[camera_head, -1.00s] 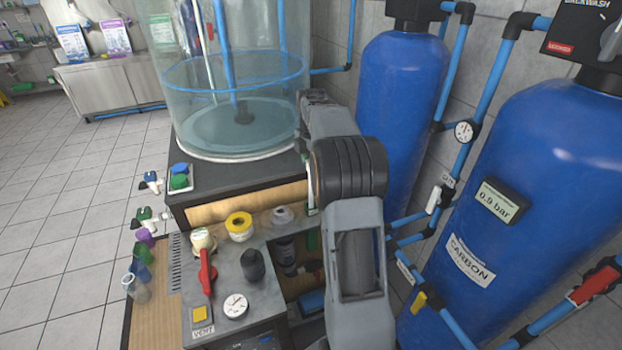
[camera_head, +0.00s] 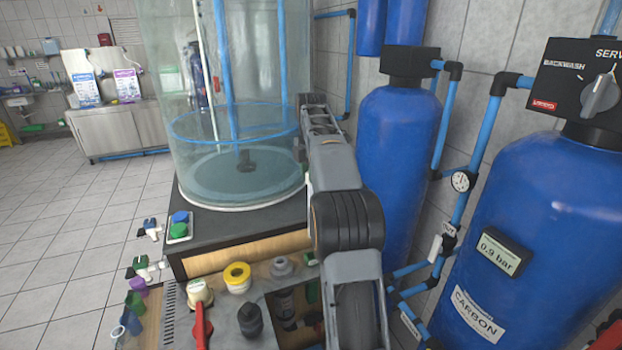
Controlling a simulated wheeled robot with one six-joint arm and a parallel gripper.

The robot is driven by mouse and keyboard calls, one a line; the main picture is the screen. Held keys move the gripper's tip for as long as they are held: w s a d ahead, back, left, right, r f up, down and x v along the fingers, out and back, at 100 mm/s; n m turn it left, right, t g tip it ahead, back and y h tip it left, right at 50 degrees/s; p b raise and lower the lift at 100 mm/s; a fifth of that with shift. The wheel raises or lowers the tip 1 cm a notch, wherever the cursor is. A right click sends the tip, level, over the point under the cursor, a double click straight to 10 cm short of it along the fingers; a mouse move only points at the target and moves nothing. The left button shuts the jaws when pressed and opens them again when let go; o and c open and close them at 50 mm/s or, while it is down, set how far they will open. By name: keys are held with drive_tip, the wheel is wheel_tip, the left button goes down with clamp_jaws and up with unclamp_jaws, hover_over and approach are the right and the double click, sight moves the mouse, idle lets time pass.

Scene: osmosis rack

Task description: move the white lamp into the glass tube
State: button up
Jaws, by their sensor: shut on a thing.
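I cannot make out the white lamp or the glass tube for certain. A thin white vertical pipe stands inside the clear tank (camera_head: 283,60), beside a blue pipe, but I cannot tell whether it is the lamp. My grey arm rises from the bottom edge, and its far end overlaps the right side of the tank. My gripper is hidden beyond the arm's far links, so its jaws and anything in them do not show.
Two blue pressure vessels, a nearer one (camera_head: 560,210) and a farther one (camera_head: 398,150), stand close on the right with blue piping. A yellow-ringed roll (camera_head: 237,278), a dark knob (camera_head: 250,320) and a red lever (camera_head: 201,325) crowd the front bench.

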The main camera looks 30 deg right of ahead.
drive_tip(key=shift+a+r, duration=0.1)
drive_tip(key=w+a+r+n+p, duration=0.15)
drive_tip(key=a+p, duration=0.25)
drive_tip(key=a, duration=0.4)
wheel_tip(320, 180, down, 7)
drive_tip(key=a+m+b, duration=0.1)
drive_tip(key=a+b, duration=0.1)
drive_tip(key=b, duration=0.2)
drive_tip(key=shift+w+r, duration=0.15)
drive_tip(key=shift+w, duration=0.15)
drive_tip(key=shift+m+p, duration=0.25)
drive_tip(key=shift+p, duration=0.25)
idle(0.7)
idle(0.5)
drive_tip(key=shift+f+b, duration=1.3)
drive_tip(key=shift+f, duration=0.9)
